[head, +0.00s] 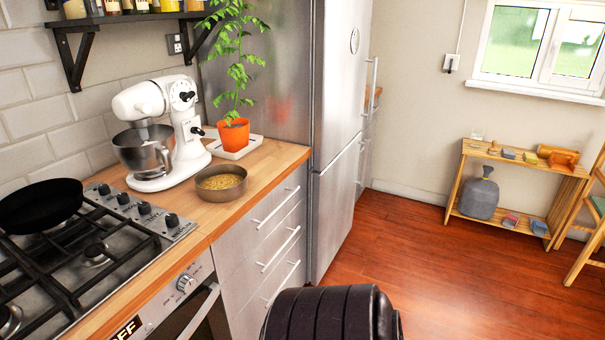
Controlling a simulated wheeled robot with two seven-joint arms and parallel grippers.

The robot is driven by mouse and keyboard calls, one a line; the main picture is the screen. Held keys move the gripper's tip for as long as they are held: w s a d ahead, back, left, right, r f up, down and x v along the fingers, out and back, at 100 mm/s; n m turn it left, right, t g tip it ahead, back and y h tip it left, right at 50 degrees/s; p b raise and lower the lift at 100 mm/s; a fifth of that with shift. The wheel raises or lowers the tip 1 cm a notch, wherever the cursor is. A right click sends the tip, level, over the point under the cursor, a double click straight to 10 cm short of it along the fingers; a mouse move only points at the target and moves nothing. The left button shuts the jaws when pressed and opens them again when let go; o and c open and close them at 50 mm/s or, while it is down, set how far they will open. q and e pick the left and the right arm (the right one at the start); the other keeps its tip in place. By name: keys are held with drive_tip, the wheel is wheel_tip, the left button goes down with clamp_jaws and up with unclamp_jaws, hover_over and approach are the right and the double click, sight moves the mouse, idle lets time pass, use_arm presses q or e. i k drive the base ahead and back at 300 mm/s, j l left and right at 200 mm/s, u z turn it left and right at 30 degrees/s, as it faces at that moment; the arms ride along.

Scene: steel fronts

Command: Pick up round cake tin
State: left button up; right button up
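Neither of my grippers shows in the head view. A dark, rounded ribbed part at the bottom centre seems to be part of my own body.
A white stand mixer (163,140) stands behind and left of the tin. A potted plant (234,133) on a white tray (235,149) is behind it. Left is a gas hob (75,255) with a black pan (38,206). A steel fridge (335,130) stands right; the floor (410,245) is clear.

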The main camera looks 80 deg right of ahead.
sight(225, 183)
drive_tip(key=z, duration=1.95)
drive_tip(key=i, duration=0.1)
